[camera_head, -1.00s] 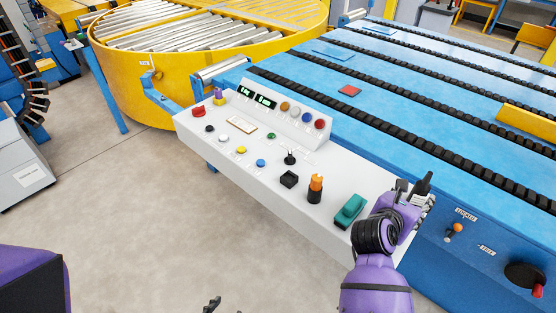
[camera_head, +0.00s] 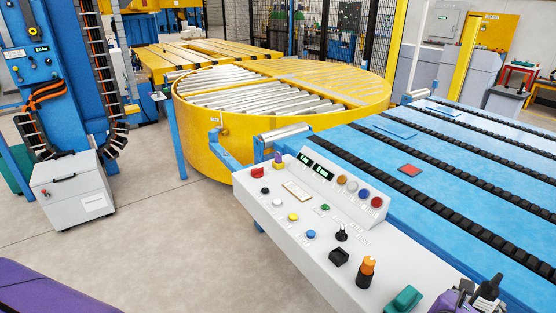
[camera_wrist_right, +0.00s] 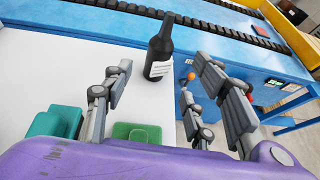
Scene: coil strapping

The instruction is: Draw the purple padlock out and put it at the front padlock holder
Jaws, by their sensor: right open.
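I cannot tell which part is the front padlock holder. My right gripper (camera_wrist_right: 175,88) is open and empty over the console's near right end, far from the purple piece. A dark bottle (camera_wrist_right: 160,50) stands beyond its fingers and shows between them. In the head view the right gripper is cut off at the bottom right. My left gripper is out of view.
The console carries a red button (camera_head: 257,172), an orange-topped black knob (camera_head: 367,270) and a teal block (camera_head: 405,299). A yellow roller turntable (camera_head: 225,150) stands behind, a blue chain conveyor (camera_head: 450,190) to the right. Open floor (camera_head: 170,250) lies left of the console.

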